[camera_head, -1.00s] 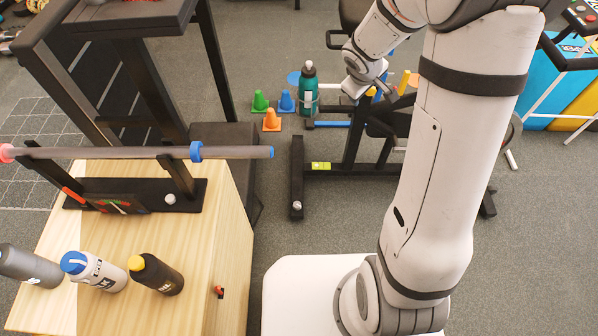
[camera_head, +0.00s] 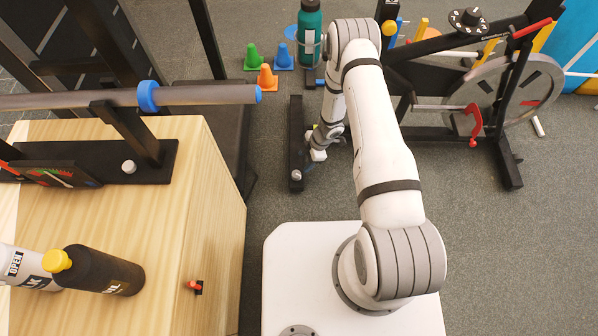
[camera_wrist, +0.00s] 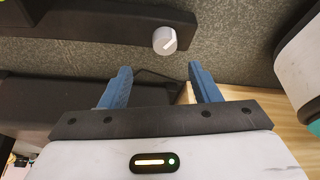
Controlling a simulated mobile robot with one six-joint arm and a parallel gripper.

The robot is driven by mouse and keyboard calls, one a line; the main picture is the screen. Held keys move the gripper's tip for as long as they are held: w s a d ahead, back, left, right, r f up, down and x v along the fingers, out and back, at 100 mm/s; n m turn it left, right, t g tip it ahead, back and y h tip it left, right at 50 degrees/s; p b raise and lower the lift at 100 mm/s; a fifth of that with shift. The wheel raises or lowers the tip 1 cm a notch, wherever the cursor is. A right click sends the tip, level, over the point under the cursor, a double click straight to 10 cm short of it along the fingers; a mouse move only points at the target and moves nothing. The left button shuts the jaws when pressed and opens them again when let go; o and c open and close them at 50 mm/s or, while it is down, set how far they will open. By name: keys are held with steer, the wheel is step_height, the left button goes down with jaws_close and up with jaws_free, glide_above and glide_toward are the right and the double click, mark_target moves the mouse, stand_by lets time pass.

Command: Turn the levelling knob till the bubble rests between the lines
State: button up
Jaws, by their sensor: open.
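A small silver-grey knob (camera_head: 296,175) stands on the near end of the exercise bike's black foot beam (camera_head: 297,120). The same knob shows with a pale pointer line in the wrist view (camera_wrist: 164,40). My gripper (camera_wrist: 160,68) is open and empty, its blue fingers apart. The knob appears beyond the fingertips, roughly centred between them and not gripped. In the head view my wrist hangs just right of the beam and the fingers are hidden. The bubble level is hidden there behind my arm; only a yellow-green sliver (camera_wrist: 3,18) shows at the wrist view's upper left edge. The bubble cannot be read.
A wooden box (camera_head: 212,190) at left carries a barbell stand with another silver knob (camera_head: 128,166) and a black bottle (camera_head: 95,270). Small cones (camera_head: 267,78) and a green bottle (camera_head: 309,35) stand behind. The bike's flywheel (camera_head: 515,92) is at right. Grey floor lies clear between.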

mark_target(297, 174)
steer(key=b+x, duration=0.1)
steer(key=x, duration=0.2)
steer(key=b+x, duration=0.1)
steer(key=x, duration=0.2)
steer(key=b+x, duration=0.1)
steer(key=x, duration=0.1)
steer(key=shift+s+f, duration=0.4)
steer(key=shift+s, duration=0.05)
steer(key=shift+c, duration=0.4)
steer(key=c, duration=0.9)
